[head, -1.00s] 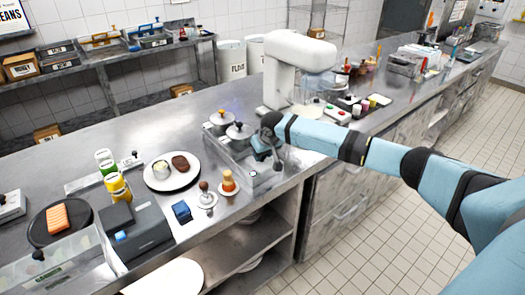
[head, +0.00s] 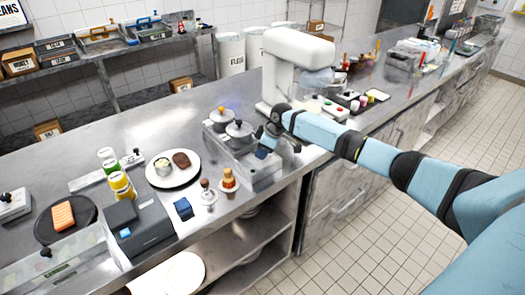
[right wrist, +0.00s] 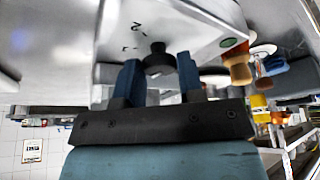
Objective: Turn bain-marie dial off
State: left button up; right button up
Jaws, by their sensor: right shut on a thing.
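The bain-marie (head: 262,173) is a steel box near the counter's front edge, with two lidded pots (head: 239,130) in it. In the right wrist view its pale panel (right wrist: 170,25) carries dark marks and a green spot. A black dial (right wrist: 158,60) stands out from that panel. My right gripper (right wrist: 159,80) has its blue fingers on either side of the dial and is shut on it. In the head view my right gripper (head: 267,140) is over the right part of the bain-marie and hides the dial. My left gripper is not in view.
A white stand mixer (head: 297,68) is behind my right arm. Bare counter lies at the back left.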

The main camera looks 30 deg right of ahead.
jog(key=shift+n, duration=0.5)
jog(key=o, duration=0.9)
jog(key=shift+g, duration=0.3)
jog(key=shift+d+r, duration=0.25)
jog(key=shift+r, duration=0.25)
jog(key=shift+b+v, duration=0.85)
jog(key=shift+v, duration=5.6)
jog(key=shift+s+f, duration=0.1)
jog(key=shift+f, duration=0.05)
